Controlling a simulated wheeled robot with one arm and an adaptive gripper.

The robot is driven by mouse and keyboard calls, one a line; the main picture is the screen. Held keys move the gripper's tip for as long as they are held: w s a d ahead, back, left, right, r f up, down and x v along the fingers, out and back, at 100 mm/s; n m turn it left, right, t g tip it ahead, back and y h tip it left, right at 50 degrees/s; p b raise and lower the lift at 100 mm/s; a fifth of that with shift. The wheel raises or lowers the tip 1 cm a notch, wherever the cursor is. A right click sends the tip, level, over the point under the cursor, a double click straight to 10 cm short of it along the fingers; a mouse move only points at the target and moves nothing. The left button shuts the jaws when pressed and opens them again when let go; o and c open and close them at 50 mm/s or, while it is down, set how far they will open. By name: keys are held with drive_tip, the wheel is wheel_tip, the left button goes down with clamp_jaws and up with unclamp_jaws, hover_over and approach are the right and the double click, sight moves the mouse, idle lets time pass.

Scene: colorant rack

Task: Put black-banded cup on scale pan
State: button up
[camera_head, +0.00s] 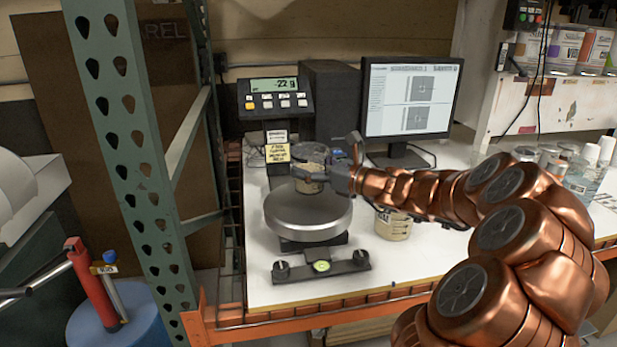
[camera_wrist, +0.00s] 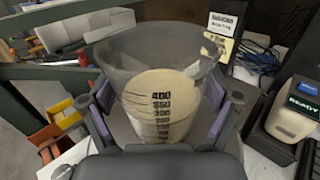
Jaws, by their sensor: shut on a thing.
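A clear measuring cup (camera_head: 312,155) with pale contents is held in my gripper (camera_head: 320,178). In the wrist view the cup (camera_wrist: 160,48) stands about upright between the two fingers, with black graduation marks on its side. I cannot make out a black band for certain; a finger covers part of the cup. The round silver scale pan (camera_head: 308,222) is directly below the cup in the head view. The cup's base looks above or close to the pan, and I cannot tell whether they touch. The scale display (camera_head: 274,85) appears to read -22 g.
Another cup with pale contents (camera_head: 393,224) stands on the white table (camera_head: 400,262), right of the pan. A monitor (camera_head: 410,98) stands behind. Bottles (camera_head: 585,175) crowd the right side. A green perforated post (camera_head: 125,130) rises at the left.

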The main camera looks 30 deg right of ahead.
drive_tip(key=shift+w+f, duration=0.2)
drive_tip(key=shift+f, duration=1.55)
drive_tip(key=shift+f, duration=0.15)
drive_tip(key=o, duration=1.1)
drive_tip(key=b+v, duration=0.1)
drive_tip(key=v, duration=1.1)
